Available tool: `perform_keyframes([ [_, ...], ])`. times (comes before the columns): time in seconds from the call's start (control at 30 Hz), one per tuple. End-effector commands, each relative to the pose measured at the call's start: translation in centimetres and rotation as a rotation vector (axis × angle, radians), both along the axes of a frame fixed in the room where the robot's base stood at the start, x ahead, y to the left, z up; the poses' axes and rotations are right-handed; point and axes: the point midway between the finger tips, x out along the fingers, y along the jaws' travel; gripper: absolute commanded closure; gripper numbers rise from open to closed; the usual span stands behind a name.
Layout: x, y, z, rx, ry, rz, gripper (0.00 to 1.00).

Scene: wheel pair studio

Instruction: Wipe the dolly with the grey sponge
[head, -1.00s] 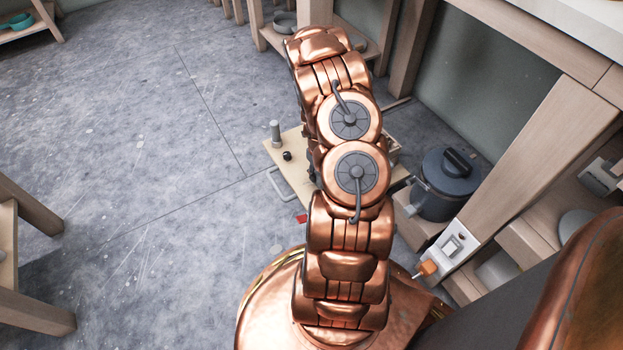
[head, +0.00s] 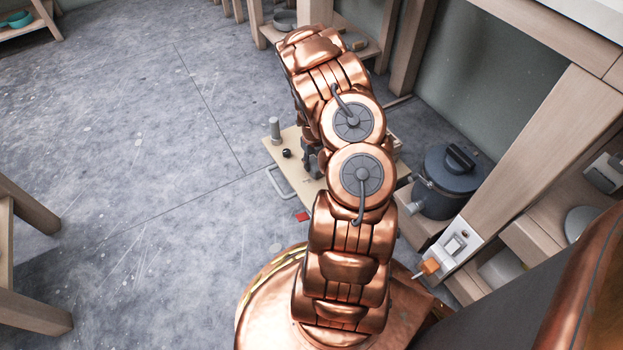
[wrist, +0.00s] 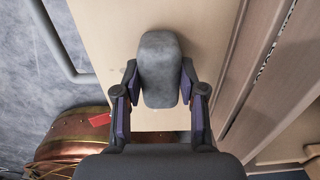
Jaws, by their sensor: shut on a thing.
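The dolly is a pale wooden board with a grey bar handle; in the head view its left part (head: 287,168) shows beside my arm, which hides much of the rest. In the wrist view its bare top (wrist: 108,40) lies below my gripper. The grey sponge (wrist: 160,62), a rounded block, sits between the fingers of my gripper (wrist: 160,103), which is shut on it. The sponge is over the dolly's top; I cannot tell whether it touches it. Faint dark marks show on the board left of the sponge. The sponge is hidden in the head view.
A grey cylinder (head: 275,128) and a small black knob (head: 287,153) are at the dolly's far left. A dark lidded pot (head: 452,180) stands to the right, near a wooden bench post (head: 535,150). A red piece (head: 302,216) lies near my base. Open floor is at left.

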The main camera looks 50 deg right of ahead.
Motion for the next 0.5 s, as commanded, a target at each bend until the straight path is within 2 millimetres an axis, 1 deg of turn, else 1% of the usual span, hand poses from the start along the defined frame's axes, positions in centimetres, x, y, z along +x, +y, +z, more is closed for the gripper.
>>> perform_keyframes([
  [0.27,-0.1,0.0,0.1,0.000,-0.001,-0.001,1.00],
  [0.37,-0.6,0.2,0.3,-0.002,-0.002,0.000,1.00],
  [0.5,-1.9,0.7,0.2,0.001,0.001,-0.002,1.00],
])
